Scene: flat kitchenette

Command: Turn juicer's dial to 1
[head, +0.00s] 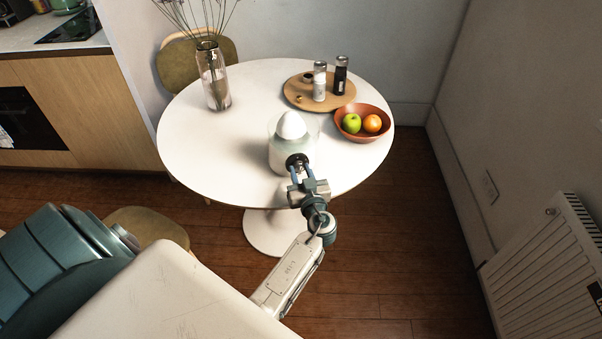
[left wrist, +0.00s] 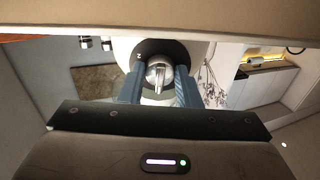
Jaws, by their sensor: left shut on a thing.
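The juicer (head: 291,128) stands on the round white table (head: 258,78) near its front edge, with a white domed top and a pale body. Its dial (left wrist: 159,73) is a silver knob with a raised ridge on a dark face, seen between the fingers in the left wrist view. The ridge looks close to upright in that view. A small mark shows at the upper left of the dark face, too small to read surely. My left gripper (head: 299,172) is at the juicer's front, shut on the dial. It also shows in the left wrist view (left wrist: 160,88). My right gripper is not in view.
A glass vase (head: 214,80) with dry stems stands at the table's left. A round wooden tray (head: 300,98) holds two bottles behind the juicer. A terracotta bowl (head: 362,136) with an apple and an orange is to its right. A radiator (head: 545,265) is on the right wall.

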